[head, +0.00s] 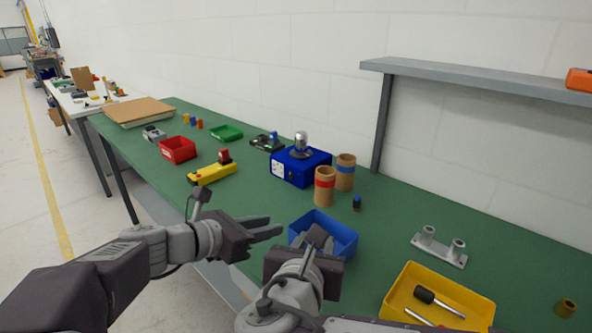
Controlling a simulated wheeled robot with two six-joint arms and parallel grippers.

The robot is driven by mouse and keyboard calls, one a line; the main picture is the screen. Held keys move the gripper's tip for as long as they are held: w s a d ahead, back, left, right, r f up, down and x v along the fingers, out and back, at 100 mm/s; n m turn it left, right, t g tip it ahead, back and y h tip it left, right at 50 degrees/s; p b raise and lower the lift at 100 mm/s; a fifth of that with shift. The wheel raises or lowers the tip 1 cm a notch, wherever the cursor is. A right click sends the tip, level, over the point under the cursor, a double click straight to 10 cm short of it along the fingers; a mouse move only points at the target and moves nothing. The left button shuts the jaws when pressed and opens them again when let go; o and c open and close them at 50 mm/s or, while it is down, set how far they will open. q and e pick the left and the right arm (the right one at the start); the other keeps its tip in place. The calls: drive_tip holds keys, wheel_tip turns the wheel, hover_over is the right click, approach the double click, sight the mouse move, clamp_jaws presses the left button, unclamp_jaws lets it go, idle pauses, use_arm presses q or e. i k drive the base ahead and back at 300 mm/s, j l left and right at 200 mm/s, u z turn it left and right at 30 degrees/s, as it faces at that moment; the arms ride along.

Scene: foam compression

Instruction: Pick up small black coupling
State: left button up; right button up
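My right gripper (322,241) overlaps the blue bin (345,240) in the head view. Its fingers are partly hidden by its own body, and I cannot tell whether it holds anything.
Two cardboard tubes (325,188) stand beside a blue box (301,166) with a metal dome. A yellow bin (436,297) holds tools at the front right. A grey bracket (438,249) lies behind it. A grey shelf (480,79) overhangs the back right.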

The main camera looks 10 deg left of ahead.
sight(357, 199)
drive_tip(key=k+j, duration=0.1)
drive_tip(key=k, duration=0.4)
drive_tip(key=k+j, duration=0.1)
drive_tip(key=k, duration=0.4)
